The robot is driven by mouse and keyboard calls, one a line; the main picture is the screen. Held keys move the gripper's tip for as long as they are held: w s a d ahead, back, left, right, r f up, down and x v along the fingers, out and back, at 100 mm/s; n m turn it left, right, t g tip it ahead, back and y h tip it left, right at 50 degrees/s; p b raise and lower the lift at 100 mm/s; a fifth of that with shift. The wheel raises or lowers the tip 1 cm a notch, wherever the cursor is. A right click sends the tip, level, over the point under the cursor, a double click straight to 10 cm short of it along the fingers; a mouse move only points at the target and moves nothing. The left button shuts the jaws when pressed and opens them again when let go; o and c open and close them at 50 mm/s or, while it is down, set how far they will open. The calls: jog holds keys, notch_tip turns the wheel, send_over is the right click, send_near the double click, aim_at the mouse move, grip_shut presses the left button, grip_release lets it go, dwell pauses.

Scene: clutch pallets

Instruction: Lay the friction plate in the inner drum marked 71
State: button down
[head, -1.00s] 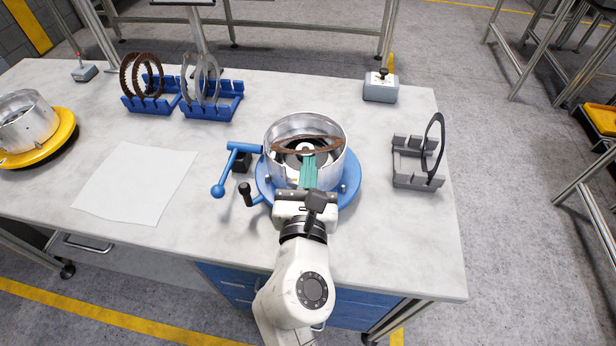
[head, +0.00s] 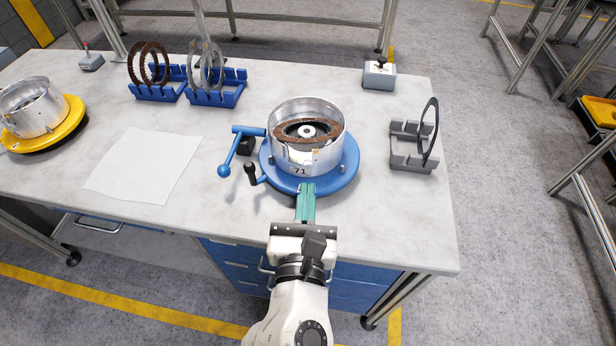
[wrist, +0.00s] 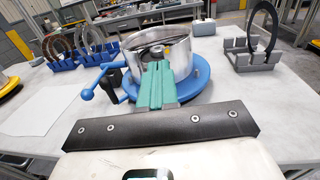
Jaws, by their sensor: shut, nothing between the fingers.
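The inner drum marked 71 (head: 300,163) is a silver cylinder on a blue round base (head: 345,178) in the middle of the bench. A brown friction plate (head: 326,133) lies inside it, around the central hub, looking roughly level. How it seats at the bottom is hidden by the drum wall. My gripper (head: 305,190), with green fingers, is shut and empty just in front of the drum, apart from the plate. In the wrist view the gripper (wrist: 158,70) points at the drum (wrist: 184,55), whose inside is mostly hidden.
Blue racks (head: 222,99) at the back left hold brown and grey rings. A grey rack (head: 410,166) at right holds a dark ring (head: 430,125). A blue lever (head: 228,155) stands left of the drum. A second drum (head: 35,108) sits on a yellow base. Bench front is clear.

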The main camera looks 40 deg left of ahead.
jog(key=w+d+f+m+g+b, duration=0.2)
jog(key=d+f+m, duration=0.1)
jog(key=d+m, duration=0.4)
notch_tip(320, 180, up, 3)
jog(key=s+a+m+g+y, duration=0.2)
jog(key=s+m+g+y, duration=0.15)
jog(key=m+y, duration=0.2)
jog(key=shift+g, duration=0.45)
jog(key=shift+w+a+p, duration=0.7)
jog(key=shift+w+a, duration=0.75)
jog(key=shift+a, duration=0.3)
jog(key=shift+w+a+p, duration=0.75)
jog(key=shift+w+a, duration=0.7)
jog(key=shift+a, duration=0.25)
jog(key=shift+w+a+p, duration=0.7)
jog(key=shift+w+a, duration=0.75)
jog(key=shift+a, duration=0.3)
